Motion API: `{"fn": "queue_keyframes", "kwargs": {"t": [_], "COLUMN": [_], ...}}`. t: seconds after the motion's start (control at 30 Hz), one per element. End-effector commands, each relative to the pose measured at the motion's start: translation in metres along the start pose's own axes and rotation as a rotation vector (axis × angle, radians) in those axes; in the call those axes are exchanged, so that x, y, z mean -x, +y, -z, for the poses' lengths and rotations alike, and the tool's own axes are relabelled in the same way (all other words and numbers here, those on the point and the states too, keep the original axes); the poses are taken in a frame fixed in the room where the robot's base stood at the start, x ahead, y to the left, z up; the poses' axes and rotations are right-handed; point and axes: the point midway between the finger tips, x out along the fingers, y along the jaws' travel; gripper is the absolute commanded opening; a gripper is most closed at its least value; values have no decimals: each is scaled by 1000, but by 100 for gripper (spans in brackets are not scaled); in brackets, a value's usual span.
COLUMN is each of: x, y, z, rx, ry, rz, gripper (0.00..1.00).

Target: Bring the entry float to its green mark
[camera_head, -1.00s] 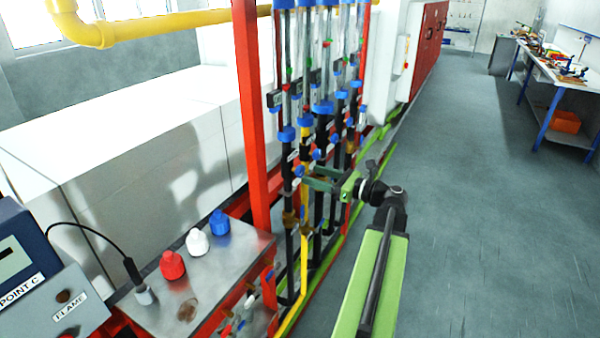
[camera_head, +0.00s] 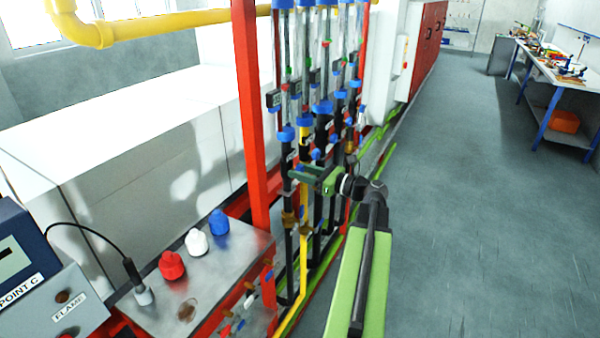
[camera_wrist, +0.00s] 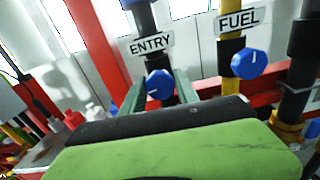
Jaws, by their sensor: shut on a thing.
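In the wrist view a blue knob (camera_wrist: 160,84) sits on a black pipe under the white ENTRY label (camera_wrist: 152,44). My gripper (camera_wrist: 160,93) has one green finger on each side of this knob and is shut on it. In the head view my gripper (camera_head: 294,175) reaches leftward to the front of the row of upright pipes; its fingers hide the knob there. Clear tubes (camera_head: 283,45) with blue collars rise above the pipes. Small green and red spots show at the tubes, but I cannot tell which is the entry float or its green mark.
The FUEL label (camera_wrist: 239,21) and its blue knob (camera_wrist: 248,63) on a yellow pipe are close to the right in the wrist view. A red post (camera_head: 252,120) and a metal box (camera_head: 190,275) with coloured caps stand left. Floor (camera_head: 480,190) is free at right.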

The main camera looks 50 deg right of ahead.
Motion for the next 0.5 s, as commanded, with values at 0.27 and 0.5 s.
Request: {"fn": "queue_keyframes", "kwargs": {"t": [0.27, 0.5], "x": [0, 0], "y": [0, 0], "z": [0, 0], "rx": [10, 99], "ry": [0, 0], "rz": [0, -1], "gripper": [0, 0]}}
